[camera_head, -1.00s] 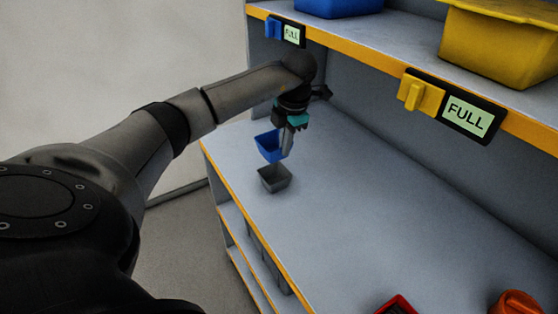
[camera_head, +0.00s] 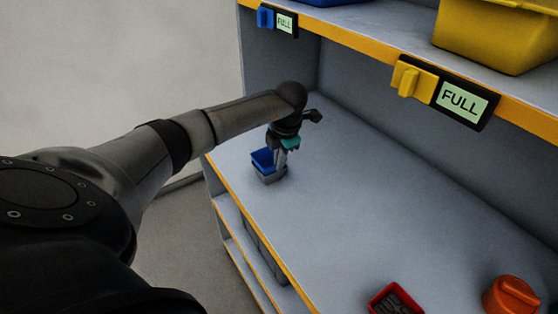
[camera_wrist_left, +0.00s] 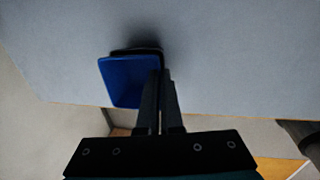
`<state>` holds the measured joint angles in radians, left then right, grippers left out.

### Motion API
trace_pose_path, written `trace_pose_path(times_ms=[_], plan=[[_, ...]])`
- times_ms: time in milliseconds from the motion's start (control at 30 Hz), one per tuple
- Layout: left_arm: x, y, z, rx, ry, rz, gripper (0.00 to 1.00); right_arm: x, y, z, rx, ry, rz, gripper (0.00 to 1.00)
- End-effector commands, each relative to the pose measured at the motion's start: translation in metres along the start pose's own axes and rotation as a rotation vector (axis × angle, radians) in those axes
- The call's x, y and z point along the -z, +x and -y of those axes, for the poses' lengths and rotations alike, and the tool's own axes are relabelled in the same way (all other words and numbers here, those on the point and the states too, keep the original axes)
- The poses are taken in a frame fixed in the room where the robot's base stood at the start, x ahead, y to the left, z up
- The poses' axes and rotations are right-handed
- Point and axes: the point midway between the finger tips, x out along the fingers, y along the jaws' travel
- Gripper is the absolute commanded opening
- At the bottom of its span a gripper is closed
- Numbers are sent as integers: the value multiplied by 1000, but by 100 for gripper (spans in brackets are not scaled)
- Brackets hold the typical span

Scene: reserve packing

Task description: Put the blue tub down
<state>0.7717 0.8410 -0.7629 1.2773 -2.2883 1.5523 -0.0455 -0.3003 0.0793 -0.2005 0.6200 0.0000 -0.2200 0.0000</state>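The small blue tub (camera_head: 262,158) is at the far left of the shelf, upright, right above the grey tub (camera_head: 270,177). It looks set on or into the grey tub; I cannot tell whether its full weight rests there. My left gripper (camera_head: 281,163) points down, its fingers close together on the blue tub's right wall. In the left wrist view the blue tub (camera_wrist_left: 127,82) looks empty, and the fingers (camera_wrist_left: 161,82) pinch its right edge. A dark rim shows just behind it. My right gripper is not in view.
A red tub (camera_head: 396,300) with dark contents and an orange round-knobbed object (camera_head: 512,296) stand at the near right. The middle of the shelf (camera_head: 350,190) is clear.

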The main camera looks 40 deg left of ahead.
Motion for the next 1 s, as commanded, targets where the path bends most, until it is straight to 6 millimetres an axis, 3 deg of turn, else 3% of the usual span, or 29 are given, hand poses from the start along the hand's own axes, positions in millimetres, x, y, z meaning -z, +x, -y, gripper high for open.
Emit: trace_pose_path(times_ms=[367,633,1000], plan=[[0,9,2,0,-1,-1,0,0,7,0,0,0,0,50],[1,10,2,2,0,-4,32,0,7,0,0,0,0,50],[2,5,2,1,1,-6,32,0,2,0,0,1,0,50]])
